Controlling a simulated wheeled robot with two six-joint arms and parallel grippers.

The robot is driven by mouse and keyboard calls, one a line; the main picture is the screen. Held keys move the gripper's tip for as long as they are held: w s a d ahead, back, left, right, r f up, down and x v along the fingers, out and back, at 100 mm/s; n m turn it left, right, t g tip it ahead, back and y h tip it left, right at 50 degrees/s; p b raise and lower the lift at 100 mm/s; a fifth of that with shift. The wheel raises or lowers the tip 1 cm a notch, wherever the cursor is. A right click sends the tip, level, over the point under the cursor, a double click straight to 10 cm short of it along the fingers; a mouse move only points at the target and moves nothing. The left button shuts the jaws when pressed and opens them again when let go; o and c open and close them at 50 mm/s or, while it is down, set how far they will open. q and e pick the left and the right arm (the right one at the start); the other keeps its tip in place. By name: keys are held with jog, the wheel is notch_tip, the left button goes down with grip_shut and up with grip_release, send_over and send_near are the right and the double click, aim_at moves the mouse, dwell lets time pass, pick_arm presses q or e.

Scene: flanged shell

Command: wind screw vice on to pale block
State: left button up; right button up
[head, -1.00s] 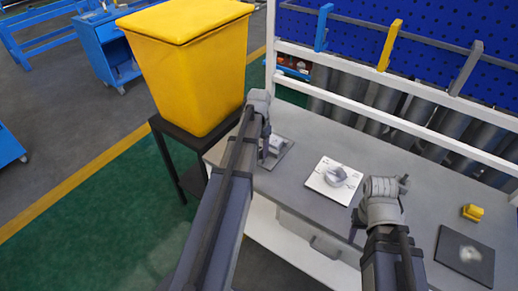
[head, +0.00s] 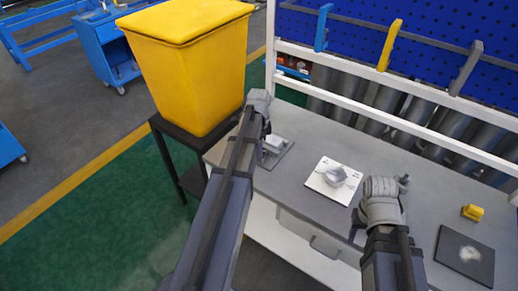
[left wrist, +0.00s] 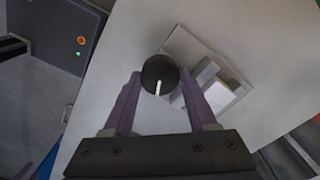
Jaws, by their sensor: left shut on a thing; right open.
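The screw vice (head: 280,155) stands at the left end of the grey bench, a flat grey base with low jaws. In the left wrist view its base plate (left wrist: 185,47) lies tilted across the picture. The pale block (left wrist: 222,96) sits at the jaws; whether they touch it is unclear. My left gripper (left wrist: 160,80) is shut on the vice's round black knob (left wrist: 157,70), which has a white mark pointing down in the picture. In the head view my left gripper (head: 266,128) partly hides the vice. My right gripper (head: 402,183) is open over the bench's front side.
A white card (head: 318,184) with a grey shell-like part (head: 335,175) lies mid-bench. A dark mat (head: 450,262) and a yellow piece (head: 472,212) are at right. A large yellow bin (head: 195,75) stands left of the bench. A rail (head: 400,120) runs behind.

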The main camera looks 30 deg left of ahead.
pick_arm(q)
jog(key=shift+m, duration=0.6)
jog(key=o, duration=1.4)
jog(key=shift+c, duration=0.2)
jog(key=shift+r, duration=0.1)
notch_tip(320, 180, up, 8)
jog(key=p, duration=0.8)
jog(key=shift+f, duration=0.2)
jog(key=shift+d, duration=0.1)
